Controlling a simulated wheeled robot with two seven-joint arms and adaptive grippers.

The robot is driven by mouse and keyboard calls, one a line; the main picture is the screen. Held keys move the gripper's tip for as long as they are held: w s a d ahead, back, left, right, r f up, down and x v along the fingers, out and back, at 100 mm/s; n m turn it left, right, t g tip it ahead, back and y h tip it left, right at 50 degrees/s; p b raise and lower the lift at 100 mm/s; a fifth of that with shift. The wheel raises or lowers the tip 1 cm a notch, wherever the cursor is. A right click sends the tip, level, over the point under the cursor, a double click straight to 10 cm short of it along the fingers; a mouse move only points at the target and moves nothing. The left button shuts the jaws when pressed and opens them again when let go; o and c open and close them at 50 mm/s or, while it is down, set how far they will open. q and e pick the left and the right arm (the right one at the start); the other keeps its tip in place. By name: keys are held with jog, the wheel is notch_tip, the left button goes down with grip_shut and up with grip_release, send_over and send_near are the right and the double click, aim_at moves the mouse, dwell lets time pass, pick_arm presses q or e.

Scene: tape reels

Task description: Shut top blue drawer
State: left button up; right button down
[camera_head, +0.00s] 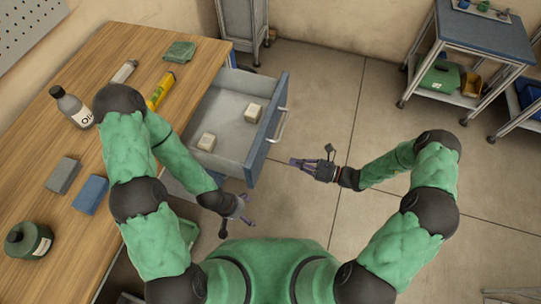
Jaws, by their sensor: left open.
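The top blue drawer (265,132) is pulled out from the wooden workbench, and its inside shows. Its front has a pale bar handle (280,126) facing right.
A blue-topped cart (485,32) stands at upper right. The floor right of the drawer is clear.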

jog(key=b+x, duration=0.2)
jog(key=x, duration=0.7)
jog(key=shift+a+f, duration=0.1)
jog(key=shift+a, duration=0.2)
jog(key=shift+w, duration=0.1)
jog(key=shift+a, duration=0.2)
send_near(202, 139)
jog(key=d+r, duration=0.1)
jog(key=s+d+r, duration=0.1)
jog(key=d+r, duration=0.1)
jog(key=shift+s+d, duration=0.3)
jog(key=shift+d, duration=0.1)
jog(key=b+x, duration=0.3)
jog(key=x, duration=1.1)
jog(key=shift+w+f+b, duration=0.1)
jog(key=shift+f+b, duration=0.05)
jog(key=shift+b, duration=0.25)
jog(key=shift+w+a, duration=0.15)
jog(key=shift+a, duration=0.25)
jog(key=shift+r, duration=0.25)
jog(key=shift+w, duration=0.1)
